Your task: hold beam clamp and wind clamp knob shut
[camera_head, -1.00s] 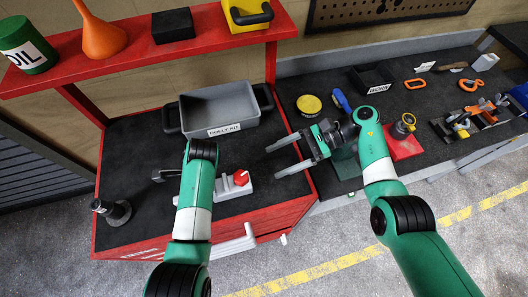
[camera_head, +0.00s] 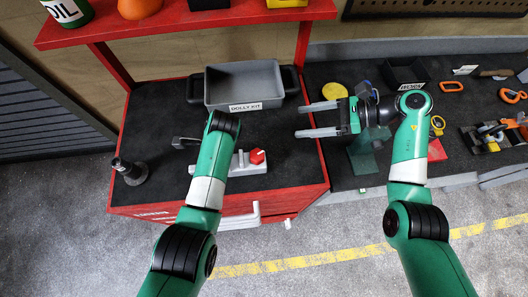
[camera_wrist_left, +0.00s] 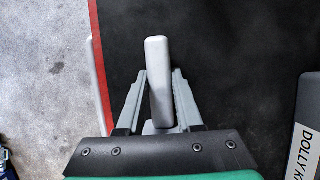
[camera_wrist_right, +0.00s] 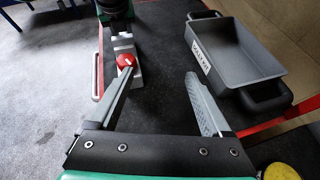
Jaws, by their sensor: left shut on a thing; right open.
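The pale grey beam clamp (camera_head: 238,167) lies on the black top of the red cabinet, with its red knob (camera_head: 257,156) at the right end. The left arm covers part of the clamp and hides my left gripper in the head view. In the left wrist view my left gripper (camera_wrist_left: 160,76) is shut on the clamp's pale bar (camera_wrist_left: 156,52), one finger on each side. My right gripper (camera_head: 300,120) is open and empty, up and right of the knob. The right wrist view shows the knob (camera_wrist_right: 127,61) beyond the left finger, apart from it.
The grey dolly kit tray (camera_head: 243,84) stands behind the clamp. A dark cylindrical tool (camera_head: 130,171) stands at the cabinet's front left. A red shelf (camera_head: 180,22) runs above the back. The bench at the right holds a yellow disc (camera_head: 334,91) and several tools.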

